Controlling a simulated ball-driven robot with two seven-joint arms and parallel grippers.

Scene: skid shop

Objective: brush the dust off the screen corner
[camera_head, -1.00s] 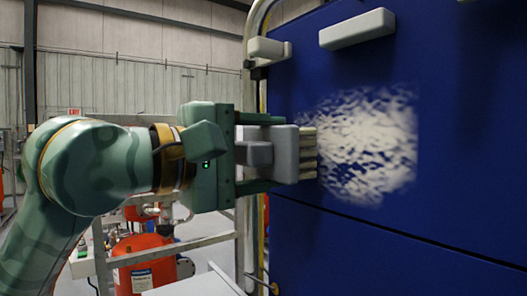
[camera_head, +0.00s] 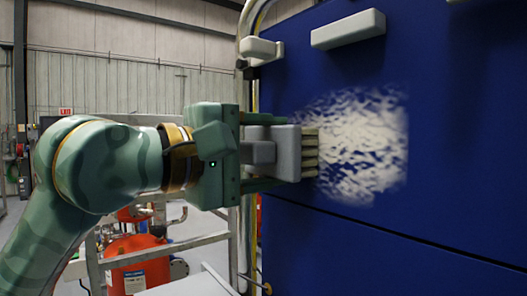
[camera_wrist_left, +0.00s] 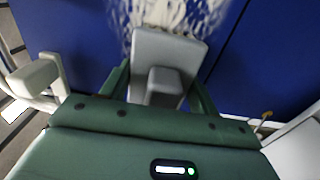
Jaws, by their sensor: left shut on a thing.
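A patch of pale dust (camera_head: 362,145) lies on the dark blue panel (camera_head: 460,130), and it also shows at the top of the left wrist view (camera_wrist_left: 190,14). My left gripper (camera_head: 268,155) is shut on a grey brush (camera_head: 288,153). The brush's pale bristles (camera_head: 310,152) point right, at the left edge of the dust patch. Whether the bristles touch the panel is hard to tell. In the left wrist view the grey brush (camera_wrist_left: 165,65) sits between the green fingers, over the lower part of the dust. My right gripper is not in view.
A grey handle block (camera_head: 348,29) sticks out of the panel above the dust. Another grey block (camera_head: 262,50) is at the panel's upper left, by a metal post (camera_head: 246,120). A red tank (camera_head: 138,262) stands behind my arm, low in the picture.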

